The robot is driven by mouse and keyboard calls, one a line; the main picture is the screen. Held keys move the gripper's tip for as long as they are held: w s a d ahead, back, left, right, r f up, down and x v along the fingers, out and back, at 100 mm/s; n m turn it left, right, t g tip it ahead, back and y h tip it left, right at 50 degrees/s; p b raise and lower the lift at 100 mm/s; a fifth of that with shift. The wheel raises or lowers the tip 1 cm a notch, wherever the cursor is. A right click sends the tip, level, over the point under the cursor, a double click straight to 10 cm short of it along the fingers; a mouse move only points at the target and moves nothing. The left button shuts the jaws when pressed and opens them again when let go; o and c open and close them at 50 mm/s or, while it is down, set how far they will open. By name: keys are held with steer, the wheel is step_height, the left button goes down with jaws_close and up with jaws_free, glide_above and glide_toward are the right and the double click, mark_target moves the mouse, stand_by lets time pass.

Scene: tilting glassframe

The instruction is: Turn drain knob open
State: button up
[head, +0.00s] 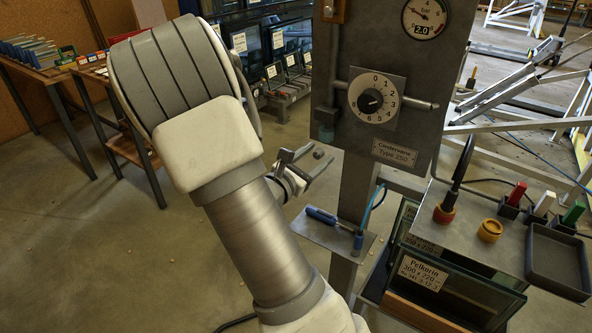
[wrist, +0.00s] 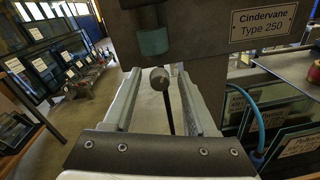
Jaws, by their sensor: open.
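A small round grey-brown knob (head: 318,155) shows beside my gripper's fingertips in the head view. In the wrist view this knob (wrist: 159,78) appears between my two fingers, with a dark rod running down from it. My gripper (head: 307,159) is open and empty, below the left edge of the grey panel. In the wrist view a gap shows between the knob and each finger of my gripper (wrist: 159,88). A teal cylinder (wrist: 153,41) hangs under the panel just above the knob; it also shows in the head view (head: 326,133). I cannot tell whether the knob joins it.
The grey panel (head: 345,60) carries a numbered dial (head: 375,101) and a pressure gauge (head: 424,17). A small shelf (head: 335,238) with a blue-handled tool is close below my gripper. Glass panes (head: 435,275) stand at right. Open floor lies left.

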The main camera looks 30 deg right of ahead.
steer(key=p+v, duration=0.3)
steer(key=v, duration=1.3)
steer(key=shift+a, duration=0.25)
